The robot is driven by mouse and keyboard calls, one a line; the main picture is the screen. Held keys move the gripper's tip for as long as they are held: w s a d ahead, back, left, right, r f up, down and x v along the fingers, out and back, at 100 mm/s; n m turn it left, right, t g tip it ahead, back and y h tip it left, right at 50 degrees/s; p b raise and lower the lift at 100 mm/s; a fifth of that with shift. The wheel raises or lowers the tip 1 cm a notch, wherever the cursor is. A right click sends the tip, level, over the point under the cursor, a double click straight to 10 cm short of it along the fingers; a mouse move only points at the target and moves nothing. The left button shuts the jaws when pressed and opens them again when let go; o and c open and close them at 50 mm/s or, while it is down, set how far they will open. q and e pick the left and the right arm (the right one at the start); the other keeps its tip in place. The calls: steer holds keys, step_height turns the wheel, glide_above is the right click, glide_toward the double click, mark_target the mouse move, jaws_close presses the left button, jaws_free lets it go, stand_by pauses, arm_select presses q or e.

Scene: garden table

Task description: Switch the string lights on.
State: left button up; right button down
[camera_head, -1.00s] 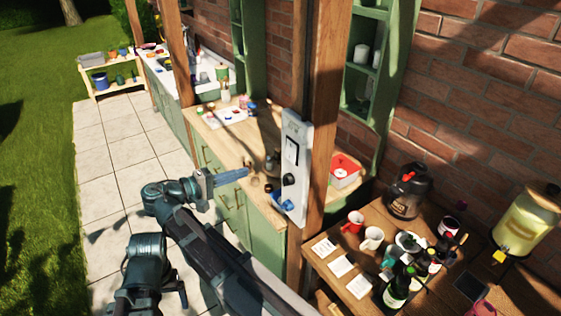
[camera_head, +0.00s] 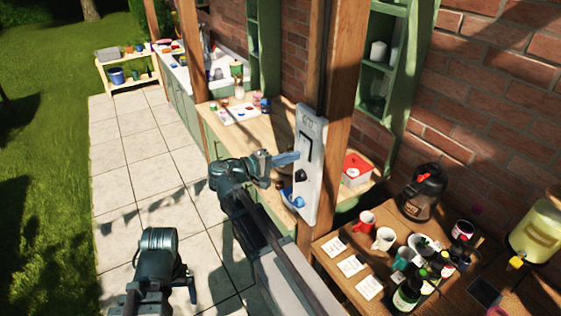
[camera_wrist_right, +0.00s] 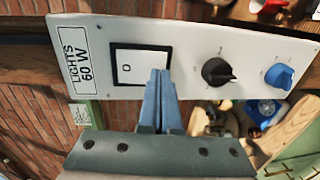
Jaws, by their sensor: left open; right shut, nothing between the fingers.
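A pale control panel (camera_head: 309,180) is mounted on a wooden post; it fills the upper part of the right wrist view (camera_wrist_right: 190,85). It bears a label reading "LIGHTS 60 W" (camera_wrist_right: 76,65), a white rocker switch (camera_wrist_right: 127,67) in a black frame marked "0", a black knob (camera_wrist_right: 216,72) and a blue knob (camera_wrist_right: 279,76). My right gripper (camera_head: 297,156) is shut and empty, its blue fingertips (camera_wrist_right: 159,72) overlapping the switch frame's edge nearest the black knob. I cannot tell whether they touch. My left arm shows at lower left, but its gripper is not visible. No string lights are visible.
The wooden post (camera_head: 340,130) stands behind the panel. A counter (camera_head: 222,128) lies behind. The paved patio (camera_head: 150,185) at left is clear.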

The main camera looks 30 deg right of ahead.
steer(key=shift+d, duration=0.35)
steer(key=shift+f, duration=0.1)
steer(key=shift+d, duration=0.25)
steer(key=shift+a+f, duration=0.1)
steer(key=shift+f, duration=0.05)
